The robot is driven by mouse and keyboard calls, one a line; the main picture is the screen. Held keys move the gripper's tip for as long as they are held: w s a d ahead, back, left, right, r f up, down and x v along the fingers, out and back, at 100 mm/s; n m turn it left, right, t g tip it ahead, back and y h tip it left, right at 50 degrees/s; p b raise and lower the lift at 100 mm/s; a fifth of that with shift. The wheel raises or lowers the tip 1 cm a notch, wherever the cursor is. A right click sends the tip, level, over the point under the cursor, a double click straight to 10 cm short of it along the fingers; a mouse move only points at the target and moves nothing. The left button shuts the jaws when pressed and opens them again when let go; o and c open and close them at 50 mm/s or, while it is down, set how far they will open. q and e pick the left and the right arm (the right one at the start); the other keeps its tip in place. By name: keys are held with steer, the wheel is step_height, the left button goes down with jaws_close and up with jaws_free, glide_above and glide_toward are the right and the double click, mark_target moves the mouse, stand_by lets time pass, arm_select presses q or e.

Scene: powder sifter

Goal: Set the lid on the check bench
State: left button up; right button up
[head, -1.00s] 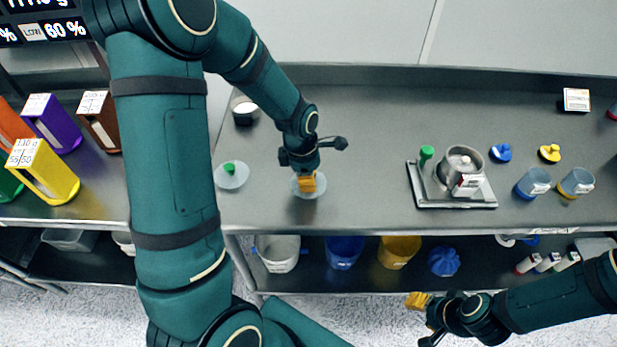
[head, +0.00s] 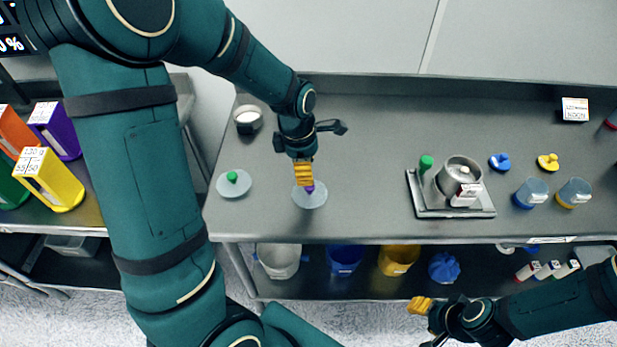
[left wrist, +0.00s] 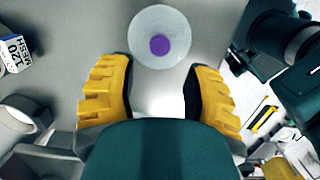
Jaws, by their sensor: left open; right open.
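A round, clear lid (head: 313,201) with a purple knob lies flat on the grey bench (head: 370,150). It also shows in the left wrist view (left wrist: 178,22), its purple knob beyond the fingertips. My left gripper (head: 304,180) is open and empty just above this lid, its yellow fingers apart in the left wrist view (left wrist: 159,68). A second clear lid (head: 224,187) with a green knob lies to its left. My right gripper (head: 419,305) is open, low in front of the bench, holding nothing that I can see.
A metal sifter pot (head: 461,172) stands on a tray (head: 455,212) to the right. Blue (head: 500,161) and yellow (head: 548,162) knobbed pieces and two cups lie beyond it. A dark round container (head: 248,119) stands at the back left. The bench's middle is clear.

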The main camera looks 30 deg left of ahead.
arm_select(q)
steer(key=shift+s+a+r+p, duration=0.1)
steer(key=shift+r+p, duration=0.05)
steer(key=shift+r, duration=0.95)
steer(key=shift+s+a+r+p, duration=0.1)
steer(key=shift+r+p, duration=0.05)
steer(key=shift+r, duration=0.9)
arm_select(e)
steer(key=shift+w+r, duration=0.2)
steer(key=shift+r, duration=0.25)
